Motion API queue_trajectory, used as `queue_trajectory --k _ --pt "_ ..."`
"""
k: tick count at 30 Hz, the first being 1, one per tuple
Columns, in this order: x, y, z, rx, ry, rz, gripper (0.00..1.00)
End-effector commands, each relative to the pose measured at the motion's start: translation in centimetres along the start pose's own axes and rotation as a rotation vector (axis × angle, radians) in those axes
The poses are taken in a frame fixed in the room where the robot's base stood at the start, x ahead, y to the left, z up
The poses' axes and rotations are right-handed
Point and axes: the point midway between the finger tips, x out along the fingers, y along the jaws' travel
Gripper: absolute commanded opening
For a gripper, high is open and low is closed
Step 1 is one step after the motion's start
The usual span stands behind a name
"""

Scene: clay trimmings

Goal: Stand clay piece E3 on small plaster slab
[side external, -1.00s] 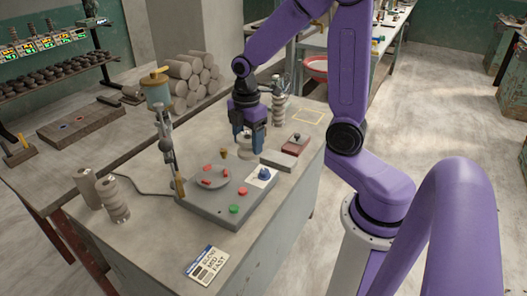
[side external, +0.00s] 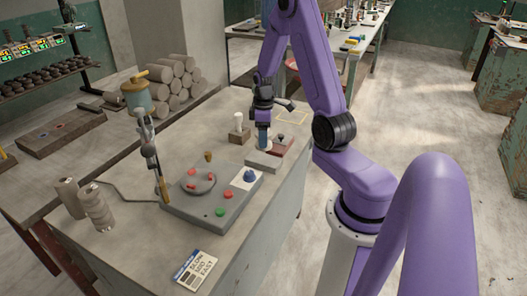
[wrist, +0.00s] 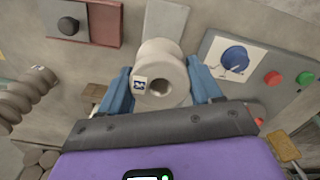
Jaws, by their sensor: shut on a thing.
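My gripper (side external: 263,137) is shut on a pale, spool-shaped clay piece (wrist: 163,58). In the wrist view its blue fingers (wrist: 160,88) press it from both sides. The piece is hollow, with a round hole in its near end and a small label with a blue mark, too small to read surely. The light grey plaster slab (side external: 259,161) lies on the bench under the gripper; in the wrist view part of the slab (wrist: 166,20) shows just beyond the piece. Whether the piece touches the slab cannot be told. The side view mostly hides the piece behind the fingers.
A red-brown block (side external: 284,146) with a dark knob stands beside the slab. A grey control panel (side external: 211,213) with red and green buttons lies nearer. A pale upright cylinder (side external: 239,124) stands to the left. A ribbed clay stack (wrist: 24,95) shows at left in the wrist view.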

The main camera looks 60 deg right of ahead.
Motion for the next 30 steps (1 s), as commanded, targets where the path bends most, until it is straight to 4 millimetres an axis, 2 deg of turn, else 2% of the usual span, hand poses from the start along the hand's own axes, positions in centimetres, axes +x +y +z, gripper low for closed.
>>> queue_trajectory --k 15,28,29,30 --pt "4.8 0.0 0.0 -0.002 0.0 0.0 0.18" --pt "5.3 0.0 -0.1 -0.003 0.0 0.0 0.18" --pt "5.3 0.0 -0.1 -0.003 0.0 0.0 0.67" --pt "5.3 0.0 -0.1 -0.003 0.001 0.0 0.8"
